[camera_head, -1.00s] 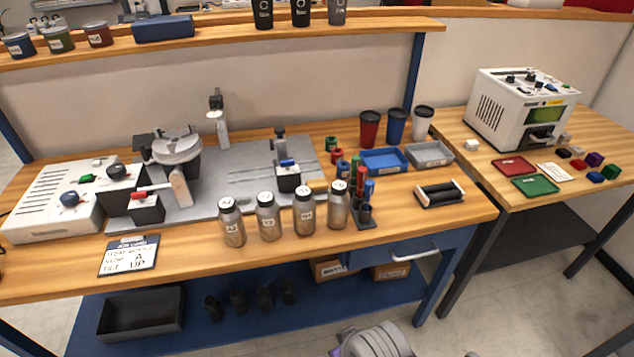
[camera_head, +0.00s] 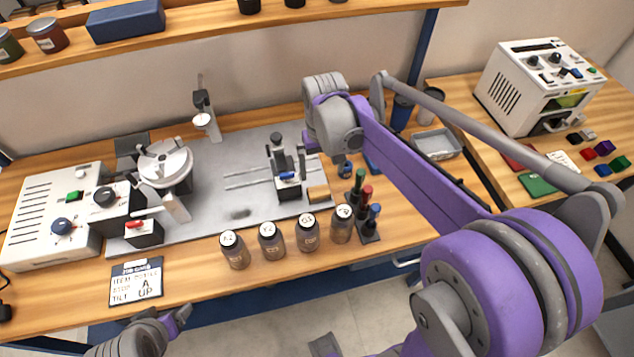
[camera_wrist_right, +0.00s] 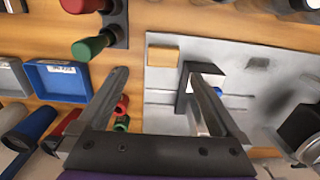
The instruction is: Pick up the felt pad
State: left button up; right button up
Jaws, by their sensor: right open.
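A small tan block (camera_head: 318,192), which I take to be the felt pad, lies at the right front corner of the grey plate (camera_head: 262,197) in the head view. In the right wrist view the tan block (camera_wrist_right: 163,54) shows between and beyond the two fingers. My right gripper (camera_wrist_right: 163,70) is open and empty. In the head view my right gripper (camera_head: 290,155) is above the plate's right end, near the small vise, with its fingers hard to make out. My left gripper (camera_head: 178,315) is low at the front edge; its jaws are unclear.
A small clamp fixture (camera_head: 288,182) stands left of the tan block. Several bottles (camera_head: 306,234) line the front. A marker stand (camera_head: 368,225) stands right of the block, and a blue tray (camera_wrist_right: 57,80) lies beyond it.

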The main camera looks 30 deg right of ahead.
send_over(320, 194)
jog(key=f, duration=0.4)
jog(key=shift+s+d+f, duration=0.1)
jog(key=shift+d+f, duration=0.1)
jog(key=shift+f, duration=0.1)
jog(key=f, duration=0.5)
jog(key=shift+a+f, duration=0.25)
jog(key=shift+f, duration=0.05)
jog(key=c, duration=1.2)
